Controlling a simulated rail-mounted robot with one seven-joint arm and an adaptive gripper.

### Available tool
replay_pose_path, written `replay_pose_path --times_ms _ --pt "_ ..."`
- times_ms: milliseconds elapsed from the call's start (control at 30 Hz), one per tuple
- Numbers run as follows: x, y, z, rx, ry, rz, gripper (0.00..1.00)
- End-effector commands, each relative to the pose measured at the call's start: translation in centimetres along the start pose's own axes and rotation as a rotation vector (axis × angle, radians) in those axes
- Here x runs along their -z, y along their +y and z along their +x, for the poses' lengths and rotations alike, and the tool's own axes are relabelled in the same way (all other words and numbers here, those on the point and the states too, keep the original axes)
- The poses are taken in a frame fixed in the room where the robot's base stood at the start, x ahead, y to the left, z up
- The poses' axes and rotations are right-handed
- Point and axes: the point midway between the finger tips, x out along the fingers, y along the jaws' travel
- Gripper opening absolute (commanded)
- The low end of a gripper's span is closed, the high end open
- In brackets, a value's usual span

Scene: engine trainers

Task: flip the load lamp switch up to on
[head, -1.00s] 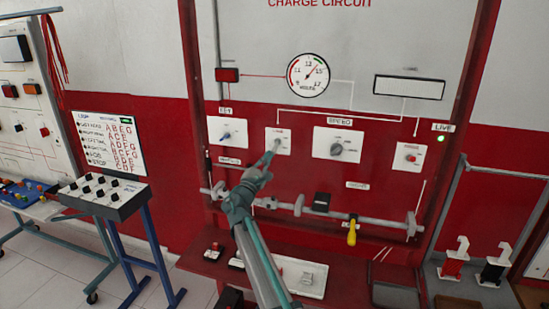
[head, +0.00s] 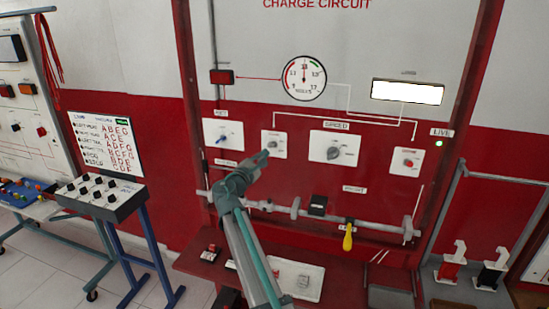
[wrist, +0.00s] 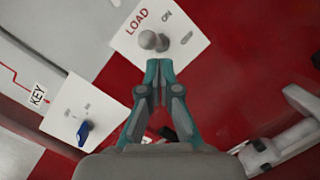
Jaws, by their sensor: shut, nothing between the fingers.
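The load lamp switch (wrist: 149,40) is a grey knobbed toggle on a white plate lettered LOAD and ON. In the head view the load plate (head: 280,150) sits between the key plate and the speed plate. My gripper (wrist: 159,66) is shut and empty, its tips just below the toggle in the wrist view; I cannot tell whether they touch it. In the head view my gripper (head: 265,155) is at the plate's lower left. The rectangular lamp (head: 407,92) at upper right is bright white. The toggle's exact tilt is hard to tell.
The key switch (wrist: 84,130) with a blue handle is left of the load plate. The speed knob (head: 334,152) and a red button (head: 407,162) are to the right. A pipe (head: 272,206) with a yellow handle (head: 348,236) runs below. The voltmeter (head: 303,78) is above.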

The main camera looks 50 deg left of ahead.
Motion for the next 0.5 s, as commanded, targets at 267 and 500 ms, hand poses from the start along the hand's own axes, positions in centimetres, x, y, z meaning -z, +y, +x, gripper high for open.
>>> replay_pose_path --times_ms 267,500 --pt "0.3 -0.3 -0.1 0.0 -0.001 0.0 0.0" --pt "2.4 -1.6 -1.1 0.008 -0.007 -0.002 0.0"
